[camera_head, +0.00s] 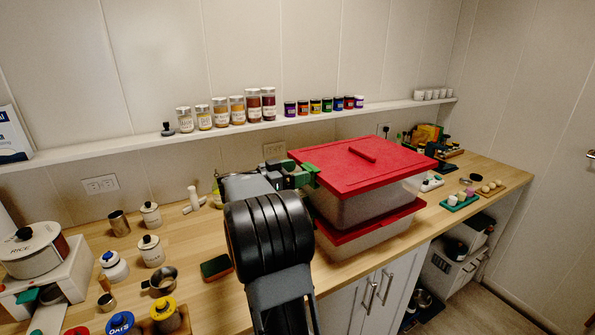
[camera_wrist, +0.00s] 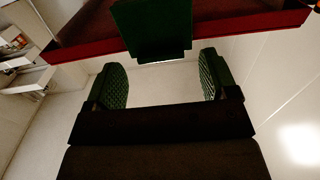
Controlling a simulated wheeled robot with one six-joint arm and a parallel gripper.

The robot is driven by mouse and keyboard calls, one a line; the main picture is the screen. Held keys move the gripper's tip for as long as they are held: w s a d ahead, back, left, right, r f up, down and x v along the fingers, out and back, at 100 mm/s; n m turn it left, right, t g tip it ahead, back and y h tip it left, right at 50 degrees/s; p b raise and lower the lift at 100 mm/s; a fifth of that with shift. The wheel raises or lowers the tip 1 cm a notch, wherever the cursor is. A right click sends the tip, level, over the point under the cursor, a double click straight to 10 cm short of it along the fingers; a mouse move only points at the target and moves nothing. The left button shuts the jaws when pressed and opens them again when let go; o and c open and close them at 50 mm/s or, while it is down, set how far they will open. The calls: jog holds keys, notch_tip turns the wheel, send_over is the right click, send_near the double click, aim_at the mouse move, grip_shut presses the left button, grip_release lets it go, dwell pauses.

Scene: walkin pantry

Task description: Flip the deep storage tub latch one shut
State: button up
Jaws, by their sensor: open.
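The deep storage tub (camera_head: 370,207) is translucent with a red lid (camera_head: 345,165) and stands on top of another red-lidded tub. A green latch (camera_head: 312,174) sits at the lid's left edge; it also shows in the wrist view (camera_wrist: 151,28) as a wide flap sticking out from the red rim. My gripper (camera_head: 298,178) is at the tub's left side, close to the latch. In the wrist view my gripper (camera_wrist: 163,76) is open and empty, with the latch just beyond and between its two green pads. Contact cannot be told. My arm hides part of the tub's left side.
A shelf (camera_head: 240,128) with jars and small pots runs along the wall behind. The counter's left part holds canisters, a cup (camera_head: 119,223) and a green-and-brown block (camera_head: 216,267). A small green tray (camera_head: 459,201) lies right of the tubs.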

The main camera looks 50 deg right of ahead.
jog(key=shift+s+d, duration=0.15)
jog(key=shift+d, duration=0.15)
jog(key=c, duration=0.9)
jog(key=p, duration=0.3)
jog(key=r+y+p, duration=0.1)
jog(key=p, duration=0.2)
jog(key=shift+s+d+r+t+y, duration=0.1)
jog(key=shift+s+d+t+y, duration=0.05)
jog(key=shift+d+t+y, duration=0.2)
jog(key=shift+d+f, duration=0.1)
jog(key=shift+f, duration=0.1)
jog(key=shift+f, duration=0.1)
jog(key=shift+c, duration=0.2)
